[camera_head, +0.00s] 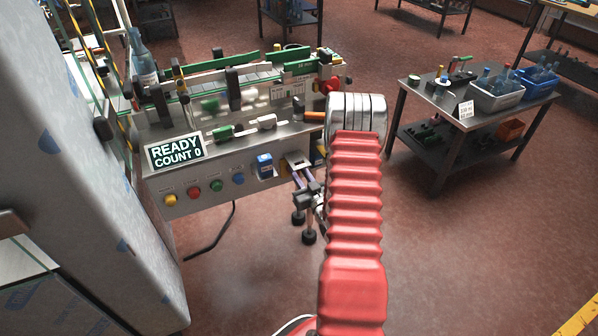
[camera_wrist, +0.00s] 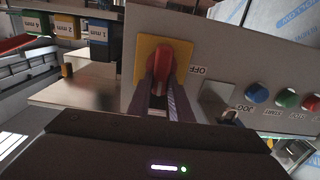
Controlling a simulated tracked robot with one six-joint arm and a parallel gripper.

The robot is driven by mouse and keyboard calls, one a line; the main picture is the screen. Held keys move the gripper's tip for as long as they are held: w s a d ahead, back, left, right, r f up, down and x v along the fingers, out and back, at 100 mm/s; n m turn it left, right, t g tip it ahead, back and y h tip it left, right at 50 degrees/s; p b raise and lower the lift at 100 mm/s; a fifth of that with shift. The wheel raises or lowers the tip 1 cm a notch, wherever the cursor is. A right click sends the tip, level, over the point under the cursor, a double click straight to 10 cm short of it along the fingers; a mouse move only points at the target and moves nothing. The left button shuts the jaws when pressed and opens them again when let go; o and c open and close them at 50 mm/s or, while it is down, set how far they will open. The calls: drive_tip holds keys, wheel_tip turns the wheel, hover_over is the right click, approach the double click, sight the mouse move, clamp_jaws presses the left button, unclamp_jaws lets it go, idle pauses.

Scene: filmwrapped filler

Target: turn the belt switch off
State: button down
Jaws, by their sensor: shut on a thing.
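The belt switch is a red handle (camera_wrist: 177,52) on a yellow plate (camera_wrist: 148,50), on the grey front panel in the wrist view. An OFF label (camera_wrist: 197,70) stands beside the plate, to the right in that view. My gripper (camera_wrist: 166,75) has its two dark fingers shut on the red handle, one on each side. The handle's lower part is hidden between the fingers. In the head view, the yellow plate (camera_head: 318,153) shows only in part behind my red arm. My gripper's fingertips are hard to make out there.
Yellow, red, green and blue buttons (camera_head: 238,180) line the panel left of the switch in the head view. A blue box (camera_head: 265,165) is mounted close by. A display (camera_head: 175,150) reads READY COUNT 0. A side table (camera_head: 440,100) with bins stands to the right, with open floor before it.

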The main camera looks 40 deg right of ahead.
drive_tip(key=shift+n, duration=0.4)
drive_tip(key=n, duration=0.5)
drive_tip(key=a+f+n, duration=0.1)
drive_tip(key=n, duration=0.5)
drive_tip(key=a+f+n, duration=0.1)
drive_tip(key=n, duration=0.4)
drive_tip(key=shift+w+n, duration=0.25)
drive_tip(key=shift+n, duration=0.15)
drive_tip(key=c, duration=1.6)
unclamp_jaws()
drive_tip(key=shift+d, duration=0.1)
drive_tip(key=shift+s, duration=0.1)
drive_tip(key=v, duration=1.3)
drive_tip(key=shift+s, duration=0.3)
